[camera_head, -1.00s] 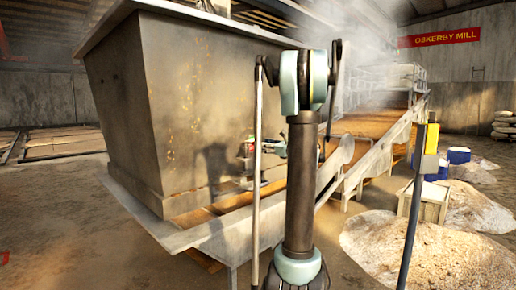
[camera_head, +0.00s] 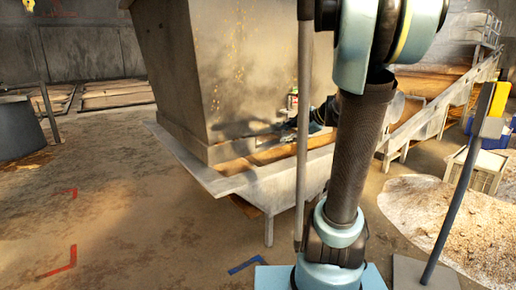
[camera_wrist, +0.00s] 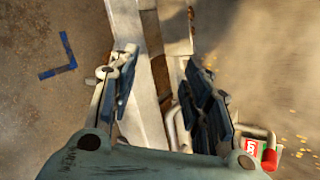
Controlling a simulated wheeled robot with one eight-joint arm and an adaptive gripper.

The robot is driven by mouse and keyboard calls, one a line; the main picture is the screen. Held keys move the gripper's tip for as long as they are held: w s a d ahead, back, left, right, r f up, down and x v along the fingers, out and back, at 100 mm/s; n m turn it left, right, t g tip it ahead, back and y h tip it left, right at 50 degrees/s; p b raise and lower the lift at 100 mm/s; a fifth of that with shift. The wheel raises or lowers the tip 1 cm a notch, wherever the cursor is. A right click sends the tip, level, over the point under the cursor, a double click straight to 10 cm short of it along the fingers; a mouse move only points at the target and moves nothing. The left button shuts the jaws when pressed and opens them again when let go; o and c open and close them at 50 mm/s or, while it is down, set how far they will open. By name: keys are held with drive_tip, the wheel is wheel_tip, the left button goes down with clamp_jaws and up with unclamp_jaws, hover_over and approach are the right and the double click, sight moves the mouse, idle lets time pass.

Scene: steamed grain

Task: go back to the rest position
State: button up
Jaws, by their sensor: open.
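My gripper (camera_wrist: 160,85) is open in the wrist view, with one jaw at the left and one at the right. Nothing is held between them; a pale metal ledge and a brown strip show below. In the head view my arm stands upright right of centre and hides part of the chute. The gripper end is small, dark and partly hidden behind the arm, close to the hopper's (camera_head: 225,75) lower right side. A small item with a red and white label (camera_wrist: 251,147) is beside the right jaw in the wrist view; I cannot tell whether they touch.
The conveyor (camera_head: 430,85) runs back to the right from the hopper. A grain heap (camera_head: 440,215), a pale crate (camera_head: 475,170) and a post with a yellow box (camera_head: 493,98) stand at the right. Open floor with red corner marks (camera_head: 60,262) and a blue mark (camera_head: 246,264) lies at left and front.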

drive_tip(key=s+d+f+n+g+h, duration=0.2)
drive_tip(key=s+f+n, duration=0.5)
drive_tip(key=s, duration=0.6)
drive_tip(key=s+d+f+n+g+h, duration=0.3)
drive_tip(key=s+f+n+h, duration=0.3)
drive_tip(key=s+f, duration=0.5)
drive_tip(key=s+d+n, duration=0.1)
drive_tip(key=s, duration=0.2)
drive_tip(key=shift+s+d+f+n, duration=0.15)
drive_tip(key=shift+s+d+n, duration=0.1)
drive_tip(key=shift+n, duration=0.15)
drive_tip(key=shift+w+f, duration=0.2)
drive_tip(key=shift+w, duration=0.2)
drive_tip(key=shift+c, duration=0.6)
